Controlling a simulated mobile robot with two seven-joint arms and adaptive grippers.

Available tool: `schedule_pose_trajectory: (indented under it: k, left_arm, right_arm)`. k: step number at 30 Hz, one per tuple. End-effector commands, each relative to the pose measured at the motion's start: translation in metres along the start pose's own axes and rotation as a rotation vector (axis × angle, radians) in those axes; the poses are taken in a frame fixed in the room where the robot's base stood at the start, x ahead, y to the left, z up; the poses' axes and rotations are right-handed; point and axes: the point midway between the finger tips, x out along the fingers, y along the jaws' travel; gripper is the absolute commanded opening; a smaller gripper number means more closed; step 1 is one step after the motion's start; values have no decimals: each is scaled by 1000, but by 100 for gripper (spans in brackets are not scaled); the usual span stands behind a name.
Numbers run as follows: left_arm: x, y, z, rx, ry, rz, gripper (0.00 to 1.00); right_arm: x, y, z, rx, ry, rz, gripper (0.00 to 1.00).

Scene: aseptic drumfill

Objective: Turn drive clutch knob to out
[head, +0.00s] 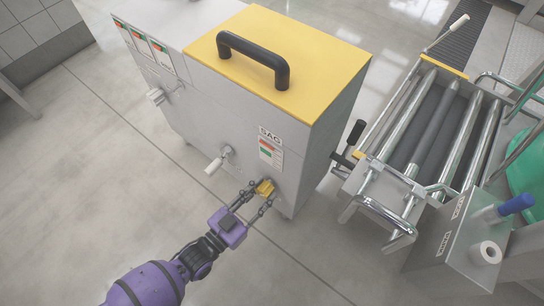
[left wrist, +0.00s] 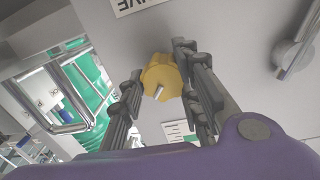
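The yellow drive clutch knob (head: 265,187) sits low on the front face of the grey machine, near its right corner. In the left wrist view the knob (left wrist: 158,72) is a yellow lobed disc with a small pale pin on it. My purple left gripper (head: 262,194) reaches it from the front, with one finger on each side. In the left wrist view the gripper's fingers (left wrist: 159,62) stand apart; the right finger is very close to the knob, and a gap shows on the left. I cannot tell whether they touch it. My right gripper is not in view.
The grey machine (head: 210,110) has a yellow lid (head: 310,50) with a black handle (head: 252,62). A roller conveyor (head: 430,120) stands to the right. The floor (head: 90,200) at front left is clear.

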Motion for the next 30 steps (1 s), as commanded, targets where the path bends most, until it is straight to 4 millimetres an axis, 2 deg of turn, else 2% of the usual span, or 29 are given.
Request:
schedule_pose_trajectory:
  k: [1,6,11,16,24,30]
  left_arm:
    - [-66,11,14,95,29,-13,47]
    - [-63,12,10,398,17,-35,47]
    - [-62,11,10,560,7,-45,47]
    - [-51,10,10,603,9,-45,47]
    - [-9,9,10,602,9,-45,47]
    - [12,6,10,600,7,-47,47]
  right_arm:
    - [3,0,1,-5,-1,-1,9]
    - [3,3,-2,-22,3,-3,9]
    - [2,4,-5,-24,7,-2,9]
    - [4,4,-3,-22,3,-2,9]
    - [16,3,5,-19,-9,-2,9]
    - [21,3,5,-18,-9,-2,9]
